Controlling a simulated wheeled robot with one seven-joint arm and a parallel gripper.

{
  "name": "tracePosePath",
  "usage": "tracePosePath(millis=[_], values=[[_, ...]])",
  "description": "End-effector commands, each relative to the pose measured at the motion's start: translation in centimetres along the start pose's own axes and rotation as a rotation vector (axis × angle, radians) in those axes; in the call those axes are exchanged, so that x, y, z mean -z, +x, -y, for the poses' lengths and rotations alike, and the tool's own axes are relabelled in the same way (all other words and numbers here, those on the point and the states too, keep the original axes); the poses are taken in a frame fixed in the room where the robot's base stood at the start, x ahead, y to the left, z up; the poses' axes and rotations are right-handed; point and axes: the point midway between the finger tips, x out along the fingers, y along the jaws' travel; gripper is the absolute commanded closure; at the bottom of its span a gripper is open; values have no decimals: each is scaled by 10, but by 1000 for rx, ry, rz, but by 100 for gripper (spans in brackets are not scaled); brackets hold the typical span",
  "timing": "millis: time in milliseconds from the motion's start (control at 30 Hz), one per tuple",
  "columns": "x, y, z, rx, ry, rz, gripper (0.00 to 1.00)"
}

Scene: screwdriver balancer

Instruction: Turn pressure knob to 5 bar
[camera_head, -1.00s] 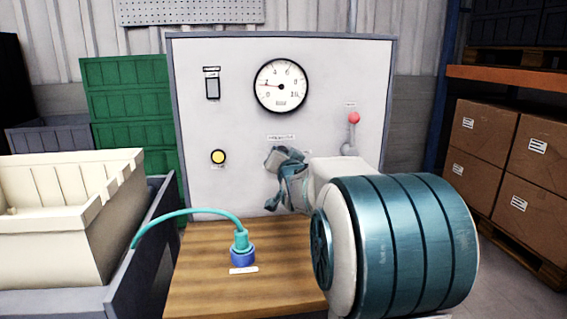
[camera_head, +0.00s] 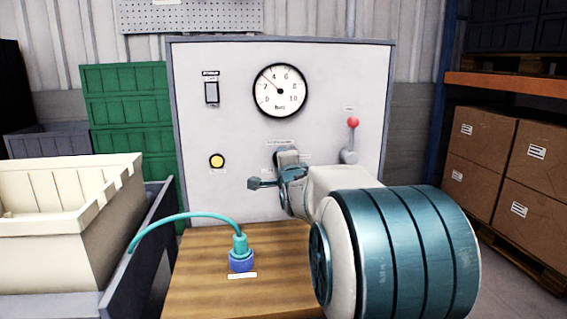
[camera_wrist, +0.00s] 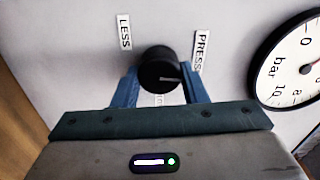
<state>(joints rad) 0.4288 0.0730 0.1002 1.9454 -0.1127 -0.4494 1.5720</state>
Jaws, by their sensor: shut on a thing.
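The pressure knob (camera_wrist: 160,68) is round and black with a pale pointer line, mounted on the grey panel (camera_head: 230,120). My gripper (camera_wrist: 158,78) has its two blue fingers on either side of the knob and is shut on it. In the head view my gripper (camera_head: 283,176) and wrist cover most of the knob. The round pressure gauge (camera_head: 280,104) is above the knob, and its red needle points to the upper left, at about 3 bar, between 2 and 4. Part of the gauge (camera_wrist: 302,62) also shows at the right of the wrist view.
A lever with a red ball (camera_head: 352,123) stands right of the knob. A yellow button (camera_head: 217,161) and a black switch (camera_head: 211,93) are to the left. A teal hose with a blue connector (camera_head: 241,260) rises from the wooden bench (camera_head: 200,290). A cream crate (camera_head: 60,240) stands far left.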

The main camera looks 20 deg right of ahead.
Motion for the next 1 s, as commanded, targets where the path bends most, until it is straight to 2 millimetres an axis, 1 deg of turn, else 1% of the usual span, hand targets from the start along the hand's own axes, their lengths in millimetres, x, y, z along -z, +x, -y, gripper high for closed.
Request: tracePosePath(millis=[600,800,1000], values=[[0,0,-1,1,575,-1,84],[0,0,-2,2,726,0,84],[-1,0,-2,1,830,0,84]])
